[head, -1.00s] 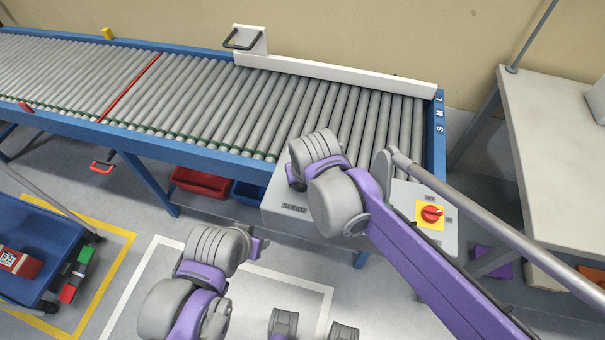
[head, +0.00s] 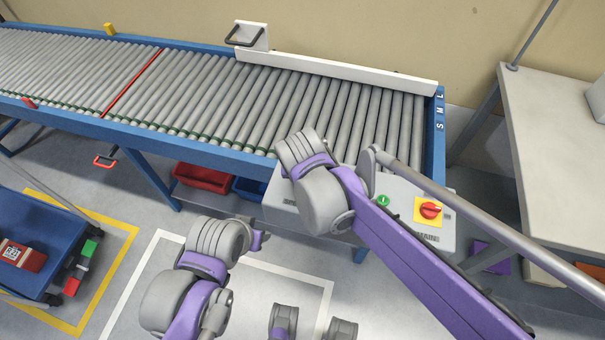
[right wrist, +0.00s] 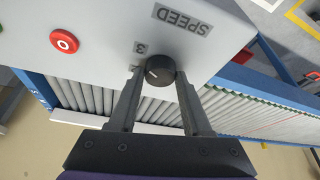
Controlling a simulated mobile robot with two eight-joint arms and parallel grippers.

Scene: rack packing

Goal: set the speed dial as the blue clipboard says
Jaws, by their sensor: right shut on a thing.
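The speed dial (right wrist: 160,73), a black knob with a white mark, sits on the grey control box (right wrist: 225,55) beside the word SPEED and a figure 3. The mark points left and slightly up in the right wrist view; other figures are hidden or out of frame. My right gripper (right wrist: 158,85) is shut on the dial, a finger on each side. In the head view my right arm covers the dial. My left gripper (head: 259,240) hangs over the floor, apart from the box; its jaws are unclear. No blue clipboard shows.
A red stop button (right wrist: 64,40) is near the dial. A red rotary switch on a yellow plate (head: 430,210) and a green button (head: 383,201) are right of my arm. The roller conveyor (head: 230,95) is behind; a blue cart (head: 50,215) stands left.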

